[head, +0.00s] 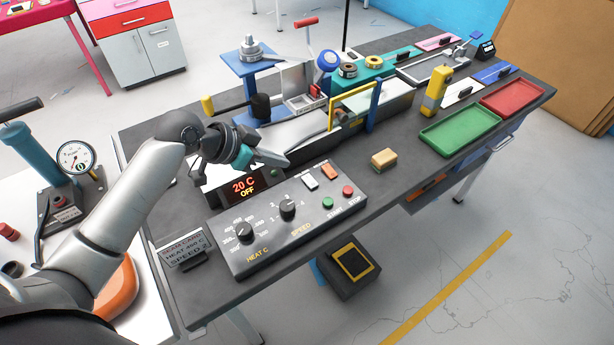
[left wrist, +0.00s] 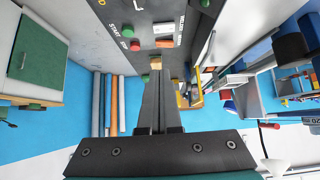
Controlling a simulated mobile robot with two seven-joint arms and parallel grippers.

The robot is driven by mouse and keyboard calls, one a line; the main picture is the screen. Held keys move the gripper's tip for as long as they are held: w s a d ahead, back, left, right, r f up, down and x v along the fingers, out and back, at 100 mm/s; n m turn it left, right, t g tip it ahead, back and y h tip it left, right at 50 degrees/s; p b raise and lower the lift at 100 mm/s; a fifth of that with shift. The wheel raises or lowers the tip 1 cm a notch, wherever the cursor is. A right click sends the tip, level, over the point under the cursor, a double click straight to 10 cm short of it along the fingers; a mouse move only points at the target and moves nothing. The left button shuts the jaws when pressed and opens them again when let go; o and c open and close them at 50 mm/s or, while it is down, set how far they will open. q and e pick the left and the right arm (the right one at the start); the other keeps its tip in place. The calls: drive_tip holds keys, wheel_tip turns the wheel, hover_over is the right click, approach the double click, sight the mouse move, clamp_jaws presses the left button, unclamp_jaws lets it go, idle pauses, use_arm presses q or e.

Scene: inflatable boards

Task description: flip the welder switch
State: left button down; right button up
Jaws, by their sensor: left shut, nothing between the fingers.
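The welder's dark control panel (head: 290,215) lies on the grey workbench. Its display (head: 244,187) reads 20 C and OFF. Two rocker switches, one white (head: 310,182) and one orange (head: 329,171), sit near its far right edge. Two black knobs, a green START button (head: 328,202) and a red STOP button (head: 348,191) are on it too. My left gripper (head: 281,159) is shut and empty, above the bench just beyond the display and left of the switches. In the left wrist view, the gripper (left wrist: 158,84) points towards the panel, with the orange switch (left wrist: 164,43) beyond its tips. My right gripper is not in view.
The welding machine with its yellow guard (head: 352,93) stands behind the panel. A sponge-like block (head: 384,158) lies right of it. Green (head: 460,131) and red (head: 513,97) trays are at the right. A sign (head: 186,252) stands left of the panel.

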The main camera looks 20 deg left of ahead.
use_arm(q)
drive_tip(key=b, duration=0.2)
hover_over(316, 182)
drive_tip(key=s+a, duration=0.2)
drive_tip(key=f, duration=0.6)
drive_tip(key=shift+s+f, duration=0.2)
drive_tip(key=shift+f, duration=0.2)
wheel_tip(316, 182, down, 3)
drive_tip(key=shift+w+d+f, duration=0.1)
drive_tip(key=shift+w+f, duration=0.05)
drive_tip(key=shift+f, duration=0.05)
drive_tip(key=shift+f+b, duration=0.3)
drive_tip(key=shift+f, duration=0.15)
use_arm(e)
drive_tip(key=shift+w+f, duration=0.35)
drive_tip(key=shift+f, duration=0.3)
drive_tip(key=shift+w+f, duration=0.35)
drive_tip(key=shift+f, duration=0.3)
use_arm(q)
drive_tip(key=shift+f, duration=0.1)
